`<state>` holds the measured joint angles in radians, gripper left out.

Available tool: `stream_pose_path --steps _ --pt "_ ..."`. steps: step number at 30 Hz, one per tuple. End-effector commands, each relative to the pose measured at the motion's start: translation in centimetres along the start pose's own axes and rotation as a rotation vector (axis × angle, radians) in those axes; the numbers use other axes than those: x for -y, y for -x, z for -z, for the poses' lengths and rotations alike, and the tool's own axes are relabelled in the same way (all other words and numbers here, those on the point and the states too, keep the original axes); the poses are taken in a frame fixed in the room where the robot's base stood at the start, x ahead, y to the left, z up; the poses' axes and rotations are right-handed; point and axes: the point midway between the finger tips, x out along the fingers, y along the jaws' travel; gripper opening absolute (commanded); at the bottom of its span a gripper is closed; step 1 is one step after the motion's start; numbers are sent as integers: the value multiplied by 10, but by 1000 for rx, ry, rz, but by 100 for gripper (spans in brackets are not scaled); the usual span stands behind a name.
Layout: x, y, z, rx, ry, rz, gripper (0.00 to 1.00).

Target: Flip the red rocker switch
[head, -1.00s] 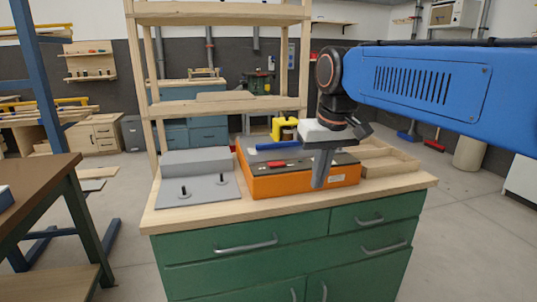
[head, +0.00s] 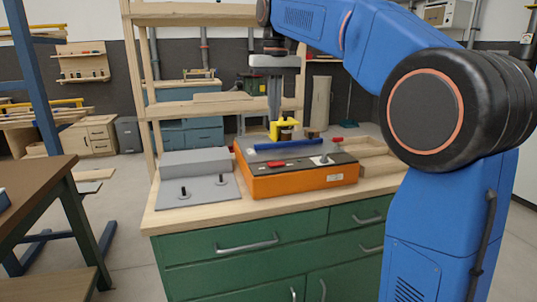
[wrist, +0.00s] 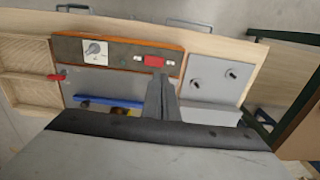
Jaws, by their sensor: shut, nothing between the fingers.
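The red rocker switch (head: 276,164) lies on the dark control strip at the front of an orange machine (head: 300,184) on the wooden worktop. It also shows in the wrist view (wrist: 155,62), just beyond my fingertips in the picture. Which way the rocker is tipped is too small to tell.
A blue bar (head: 289,145) and a yellow part (head: 283,129) stand on the machine. A red knob (head: 337,140) is at its right. A grey plate with two black pegs (head: 196,190) lies to the left, a wooden tray (head: 378,158) to the right.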

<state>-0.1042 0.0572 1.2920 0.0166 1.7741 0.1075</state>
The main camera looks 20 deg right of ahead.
Motion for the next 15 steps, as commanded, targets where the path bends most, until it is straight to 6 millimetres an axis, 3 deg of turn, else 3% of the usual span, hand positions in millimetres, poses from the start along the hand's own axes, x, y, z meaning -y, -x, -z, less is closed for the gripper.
stream_pose_path --steps 6,15 --pt "4 4 13 16 0 -1 0" --pt "4 5 13 17 0 -1 0"
